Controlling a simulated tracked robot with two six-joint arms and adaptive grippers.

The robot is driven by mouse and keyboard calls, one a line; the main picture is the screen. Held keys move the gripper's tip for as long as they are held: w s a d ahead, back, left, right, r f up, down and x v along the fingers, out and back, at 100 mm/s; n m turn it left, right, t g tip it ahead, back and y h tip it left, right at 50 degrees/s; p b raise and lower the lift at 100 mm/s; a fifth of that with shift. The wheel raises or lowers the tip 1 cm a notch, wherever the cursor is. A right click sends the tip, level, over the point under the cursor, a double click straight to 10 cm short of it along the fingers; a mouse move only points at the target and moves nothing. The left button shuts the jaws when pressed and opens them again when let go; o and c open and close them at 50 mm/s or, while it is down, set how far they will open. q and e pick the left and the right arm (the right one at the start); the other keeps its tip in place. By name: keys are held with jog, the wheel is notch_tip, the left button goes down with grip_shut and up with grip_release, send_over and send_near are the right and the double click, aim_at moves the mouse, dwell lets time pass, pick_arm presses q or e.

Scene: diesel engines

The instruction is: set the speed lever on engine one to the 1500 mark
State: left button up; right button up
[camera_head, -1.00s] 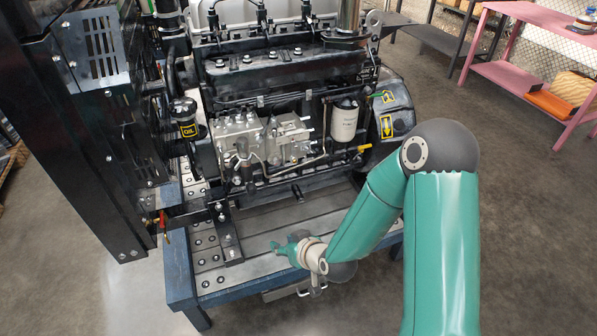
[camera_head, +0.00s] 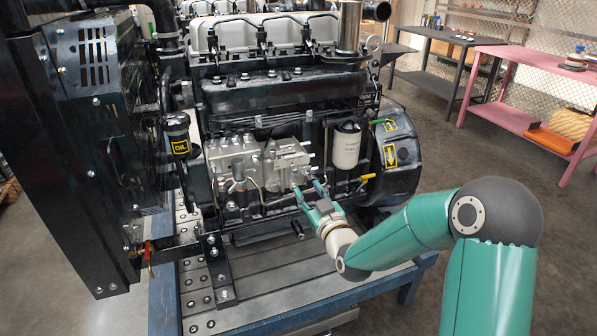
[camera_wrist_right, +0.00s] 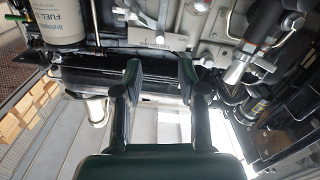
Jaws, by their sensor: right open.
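Engine one (camera_head: 290,90) is a black diesel engine on a blue-framed stand. Its silver injection pump (camera_head: 255,160) sits on the near side, left of the white fuel filter (camera_head: 346,146). My right gripper (camera_head: 310,189) is open and empty, low in front of the pump's right end. In the right wrist view, the open fingers (camera_wrist_right: 160,65) point toward a small pale plate (camera_wrist_right: 157,38) with lettering too small to read. A slim bright metal piece (camera_wrist_right: 161,14) shows beyond it. I cannot tell whether it is the speed lever, and no 1500 mark is readable. My left gripper is out of view.
A yellow-handled fitting (camera_head: 368,177) sticks out right of the gripper. A black oil-labelled canister (camera_head: 177,138) and a tall black housing (camera_head: 85,130) stand at the left. The stand's top (camera_head: 270,275) is bare below the gripper. A pink table (camera_head: 520,100) stands back right.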

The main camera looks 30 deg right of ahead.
aim_at(296, 172)
jog(key=p+x, duration=0.1)
jog(key=x, duration=0.8)
jog(key=shift+w+d, duration=0.1)
grip_shut()
jog(key=shift+f, duration=0.1)
